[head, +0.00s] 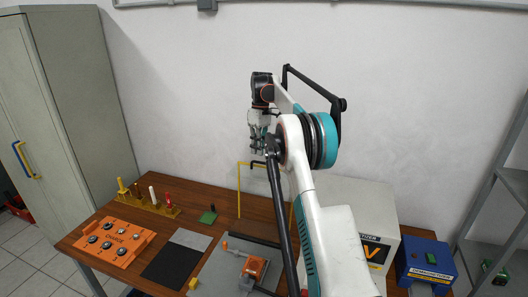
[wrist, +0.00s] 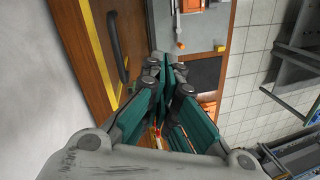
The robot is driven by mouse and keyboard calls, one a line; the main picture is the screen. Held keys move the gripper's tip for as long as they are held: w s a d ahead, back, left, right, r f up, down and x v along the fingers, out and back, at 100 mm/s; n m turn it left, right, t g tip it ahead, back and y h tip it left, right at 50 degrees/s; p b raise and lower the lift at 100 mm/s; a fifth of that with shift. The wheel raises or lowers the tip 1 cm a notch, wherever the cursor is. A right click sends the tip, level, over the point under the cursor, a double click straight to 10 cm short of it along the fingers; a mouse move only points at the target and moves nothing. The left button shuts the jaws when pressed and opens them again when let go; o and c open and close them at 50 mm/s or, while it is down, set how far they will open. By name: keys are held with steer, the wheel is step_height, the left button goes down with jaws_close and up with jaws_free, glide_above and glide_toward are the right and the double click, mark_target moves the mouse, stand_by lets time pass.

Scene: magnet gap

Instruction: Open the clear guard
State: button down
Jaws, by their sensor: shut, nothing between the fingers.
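The clear guard is a see-through panel with thin yellow edges (head: 239,190), standing upright over the grey plate on the bench. Its right part is hidden behind my arm. A black handle (head: 258,164) sits at its top edge; the handle also shows in the wrist view (wrist: 117,45), between yellow edge strips. My gripper (head: 258,150) points down just above the handle in the head view. In the wrist view its teal fingers (wrist: 165,62) are together and empty, to the right of the handle and apart from it in the picture. Contact with the panel cannot be told.
The grey plate (head: 217,272) carries an orange block (head: 254,268). Left are a black mat (head: 171,265), an orange panel (head: 114,239) and a yellow rack (head: 155,208). A white box (head: 382,217) and a blue box (head: 425,270) stand right. The wall is close behind.

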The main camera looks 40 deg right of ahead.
steer(key=d+m+h+p, duration=0.1)
steer(key=m, duration=0.1)
steer(key=w+d+m+t+h+p, duration=0.1)
steer(key=m, duration=0.1)
steer(key=d+r+m+t+p, duration=0.1)
steer(key=m, duration=0.2)
steer(key=shift+w+d+r+h, duration=0.1)
steer(key=shift+w+d+h, duration=0.1)
steer(key=shift+w+h, duration=0.15)
steer(key=d+r+m+t+h+p, duration=0.2)
steer(key=m+h, duration=0.1)
steer(key=m, duration=0.2)
steer(key=m+p, duration=0.2)
glide_above(268, 169)
steer(key=w+d, duration=0.1)
step_height(268, 169, down, 9)
steer(key=shift+f, duration=0.1)
steer(key=shift+s+a+f, duration=0.1)
steer(key=shift+s+a, duration=0.15)
steer(key=shift+a, duration=0.1)
steer(key=shift+a, duration=0.1)
